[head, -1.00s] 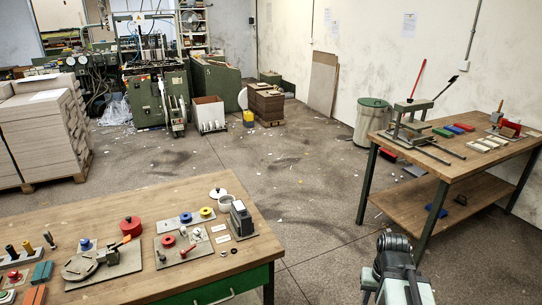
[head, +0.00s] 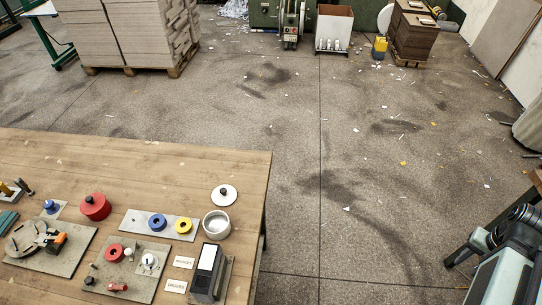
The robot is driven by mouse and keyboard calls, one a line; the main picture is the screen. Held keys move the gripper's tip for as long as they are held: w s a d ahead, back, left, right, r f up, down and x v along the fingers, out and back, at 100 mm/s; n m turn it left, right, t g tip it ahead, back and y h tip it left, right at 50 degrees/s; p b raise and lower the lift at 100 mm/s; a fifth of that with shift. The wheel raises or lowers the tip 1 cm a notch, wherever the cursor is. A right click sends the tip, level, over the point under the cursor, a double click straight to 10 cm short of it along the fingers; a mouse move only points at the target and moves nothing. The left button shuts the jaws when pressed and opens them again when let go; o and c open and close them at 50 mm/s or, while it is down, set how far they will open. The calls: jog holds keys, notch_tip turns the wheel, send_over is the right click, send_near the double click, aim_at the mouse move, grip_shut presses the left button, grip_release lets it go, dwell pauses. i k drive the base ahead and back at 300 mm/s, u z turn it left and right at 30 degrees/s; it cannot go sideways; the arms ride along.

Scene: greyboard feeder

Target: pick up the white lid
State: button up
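The white lid (head: 224,195) is a round disc with a dark knob on top. It lies on the wooden table (head: 190,150) near its right edge, just behind an open white pot (head: 216,224). The lid is off the pot, and nothing covers it. Part of my arm shows at the lower right, well away from the lid across the floor. I cannot see my gripper's fingers.
A plate with blue (head: 157,221) and yellow rings (head: 183,226) lies left of the pot. A red round pot (head: 95,207) stands further left. A black and white block (head: 207,270) stands in front of the pot. The floor right of the table is clear apart from scraps.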

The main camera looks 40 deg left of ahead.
aim_at(225, 195)
jog(key=i, duration=1.9)
jog(key=u, duration=5.45)
jog(key=i, duration=0.3)
